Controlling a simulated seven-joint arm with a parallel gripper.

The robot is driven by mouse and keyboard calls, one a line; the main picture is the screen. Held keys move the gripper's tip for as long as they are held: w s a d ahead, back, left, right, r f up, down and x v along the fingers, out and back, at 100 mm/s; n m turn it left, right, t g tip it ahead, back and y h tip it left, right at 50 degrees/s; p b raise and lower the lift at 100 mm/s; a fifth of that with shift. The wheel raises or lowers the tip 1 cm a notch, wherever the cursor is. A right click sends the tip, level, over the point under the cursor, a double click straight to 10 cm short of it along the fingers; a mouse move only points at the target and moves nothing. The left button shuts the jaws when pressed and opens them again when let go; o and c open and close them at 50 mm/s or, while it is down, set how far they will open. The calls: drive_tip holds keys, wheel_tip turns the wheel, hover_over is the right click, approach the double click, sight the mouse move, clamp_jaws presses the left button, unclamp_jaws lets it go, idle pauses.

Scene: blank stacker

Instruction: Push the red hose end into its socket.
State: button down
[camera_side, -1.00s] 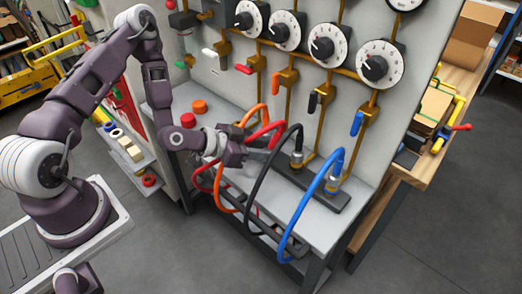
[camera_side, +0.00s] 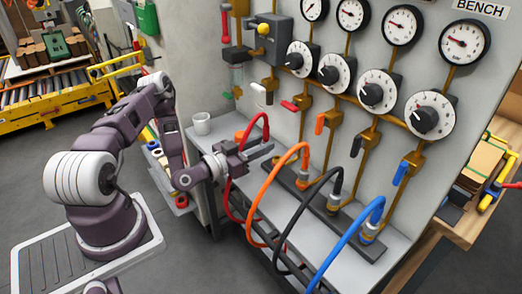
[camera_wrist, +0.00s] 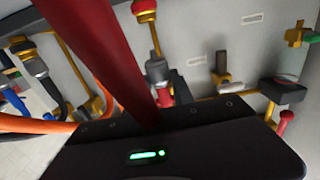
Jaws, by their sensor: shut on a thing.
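The red hose (camera_side: 259,121) arches up from the bench front, and its end is at my gripper (camera_side: 258,153). My gripper is shut on the red hose end above the left end of the dark socket bar (camera_side: 320,208). In the wrist view the red hose (camera_wrist: 105,60) runs large and close across the picture.
The orange hose (camera_side: 265,190), black hose (camera_side: 308,205) and blue hose (camera_side: 345,240) loop from the bar beside my gripper. Dials and valve levers cover the panel behind. A white cup (camera_side: 201,124) stands on the bench, left of my gripper.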

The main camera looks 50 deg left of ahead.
drive_tip(key=w, duration=0.5)
drive_tip(key=shift+f, duration=1.35)
drive_tip(key=shift+s+f, duration=0.1)
drive_tip(key=shift+f, duration=1)
idle(1.9)
drive_tip(key=c, duration=1)
unclamp_jaws()
drive_tip(key=s, duration=0.7)
